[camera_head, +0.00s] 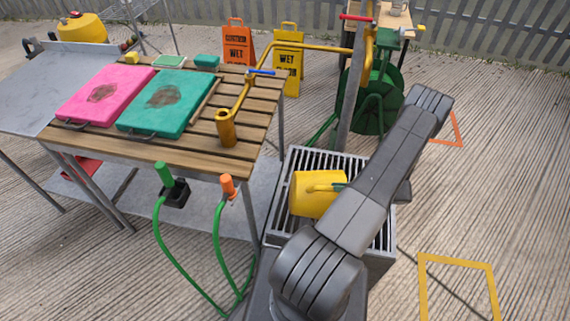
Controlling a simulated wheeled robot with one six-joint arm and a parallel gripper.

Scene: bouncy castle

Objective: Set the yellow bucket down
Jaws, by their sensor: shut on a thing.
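The yellow bucket (309,203) is over the slatted metal grate (277,226), just left of my arm. It looks tipped on its side. Its yellow handle with a green part runs right, behind my arm. I cannot tell whether the bucket touches the grate or hangs just above it. My arm reaches up and right across the grate and folds back behind itself. My gripper is hidden behind the arm, so its jaws do not show.
A wooden slatted table (180,158) at left holds pink (105,95) and teal (165,103) pads and a yellow pipe (227,128). Green hoses hang at its front. A green hose reel (378,100) stands behind the grate. A yellow square outline (456,262) marks open floor at right.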

